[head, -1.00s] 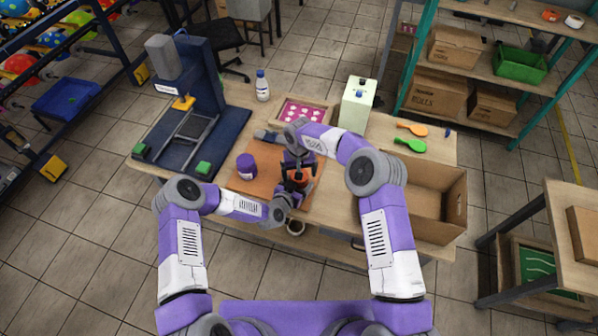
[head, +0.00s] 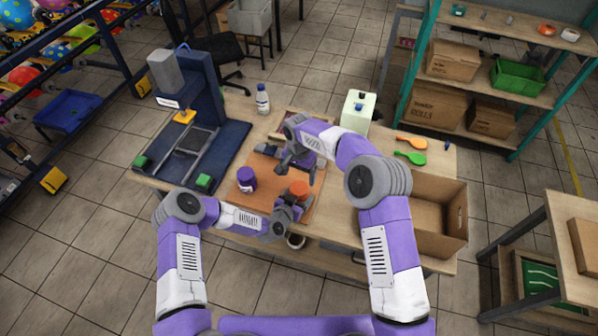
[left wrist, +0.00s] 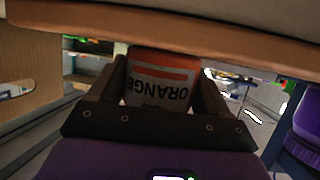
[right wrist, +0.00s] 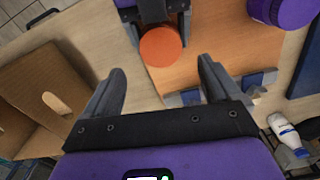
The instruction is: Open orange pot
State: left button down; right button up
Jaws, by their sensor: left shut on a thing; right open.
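The orange pot (head: 299,188) stands over the orange-brown board. Its label, reading ORANGE, is upside down in the left wrist view (left wrist: 158,85). My left gripper (head: 289,203) is shut around the pot's side. The pot's round, smooth orange top (right wrist: 160,46) faces my right wrist camera; I cannot tell whether it is a separate lid. My right gripper (head: 296,166) is open and empty, beyond the pot in the head view. Its fingers (right wrist: 160,82) stand apart with nothing between them.
A purple pot (head: 246,180) stands left of the orange pot on the board (head: 268,168). A blue press (head: 205,85), a white bottle (head: 262,98), a pale green box (head: 357,111) and paddles (head: 411,139) surround the work area. An open cardboard box (head: 455,215) is at the right.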

aim_at(299, 188)
jog(key=m, duration=0.2)
jog(key=shift+r+m, duration=0.4)
jog(key=shift+f, duration=3.9)
jog(key=c, duration=1.1)
jog(key=n, duration=1)
jog(key=o, duration=1.1)
jog(key=shift+o, duration=0.2)
jog(key=shift+r, duration=0.1)
